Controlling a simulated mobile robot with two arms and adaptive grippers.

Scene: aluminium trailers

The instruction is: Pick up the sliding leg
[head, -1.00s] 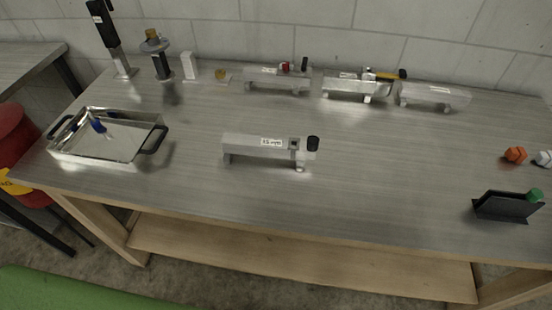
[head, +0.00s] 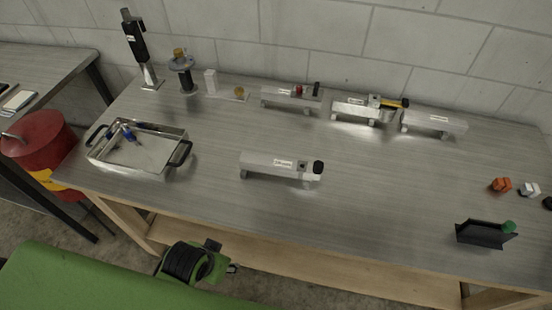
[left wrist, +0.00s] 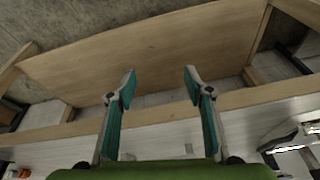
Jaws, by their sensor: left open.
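No part is labelled clearly enough to tell for certain which is the sliding leg. A tall black post with a silver lower part (head: 137,45) stands upright on a flat foot at the back left of the table. Beside it stands a dark post with a round grey flange and brass top (head: 182,70). My left gripper shows in the left wrist view (left wrist: 160,74), with two teal-lined fingers apart and nothing between them. My green left arm is at the table's front edge in the head view, far from both posts. My right gripper is out of view.
A metal tray (head: 94,156) with black handles holds a blue item. An aluminium block (head: 268,162) lies mid-table; several similar ones line the back. A dark holder (head: 480,235) and orange piece (head: 501,184) are at right. A wooden shelf (left wrist: 150,50) runs below.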

